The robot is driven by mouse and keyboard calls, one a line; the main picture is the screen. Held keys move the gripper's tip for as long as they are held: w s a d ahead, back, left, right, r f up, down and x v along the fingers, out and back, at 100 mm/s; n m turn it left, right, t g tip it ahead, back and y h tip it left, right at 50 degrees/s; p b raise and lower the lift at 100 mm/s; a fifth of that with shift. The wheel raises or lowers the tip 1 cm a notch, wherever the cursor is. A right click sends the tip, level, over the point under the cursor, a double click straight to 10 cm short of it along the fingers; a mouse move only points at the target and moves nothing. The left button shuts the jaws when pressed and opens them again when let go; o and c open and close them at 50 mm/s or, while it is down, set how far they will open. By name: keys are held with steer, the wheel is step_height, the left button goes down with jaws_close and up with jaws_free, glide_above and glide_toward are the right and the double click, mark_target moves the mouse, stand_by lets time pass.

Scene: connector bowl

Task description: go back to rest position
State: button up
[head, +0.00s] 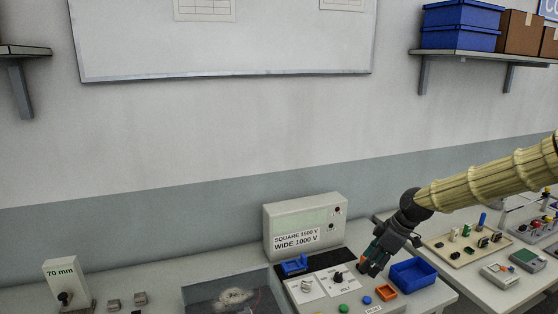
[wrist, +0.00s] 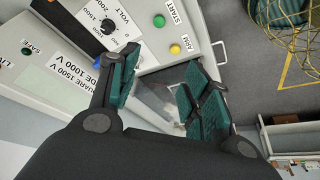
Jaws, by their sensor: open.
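My gripper (head: 371,266) is at the right of the head view, with my arm reaching in from the right edge. It is above the bench between the control panel (head: 327,284) and a blue bin (head: 413,272). In the wrist view my gripper (wrist: 162,98) has its two green-padded fingers apart, with nothing between them. The control panel shows beside the left finger in the wrist view (wrist: 140,30), with a VOLT dial, a green button and a yellow button. I cannot tell the exact gap between fingers and bench.
A grey tester labelled SQUARE 1500 V, WIDE 1000 V (head: 304,226) stands behind the panel. A small orange tray (head: 387,292) lies near my gripper. A 70 mm block (head: 65,283) stands at far left. Another bench with parts (head: 470,243) is at right. The wall above is clear below the shelf (head: 485,55).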

steer(key=s+a+f+m+b, duration=0.25)
steer(key=s+f, duration=0.35)
steer(key=f, duration=0.4)
steer(key=s+a+f+m+g+b, duration=0.1)
steer(key=s+a+f+m, duration=0.15)
steer(key=s+f, duration=0.45)
steer(key=s+a+f+m+b, duration=0.1)
steer(key=s+a+f, duration=0.3)
steer(key=f, duration=0.8)
steer(key=s+d+f+m+h+b, duration=0.1)
steer(key=s+f+m, duration=0.1)
steer(key=s+f, duration=0.3)
steer(key=s+d+f+m+h+b, duration=0.1)
steer(key=s+f, duration=0.5)
steer(key=s, duration=0.8)
steer(key=s+d+f+m+g+h+b, duration=0.1)
steer(key=s+d+f+m+h+b, duration=0.1)
steer(key=s, duration=0.7)
step_height(320, 180, down, 4)
steer(key=shift+s+d+r+m+b, duration=0.3)
steer(key=shift+m+b, duration=0.3)
steer(key=shift+m, duration=0.5)
steer(key=shift+w, duration=0.1)
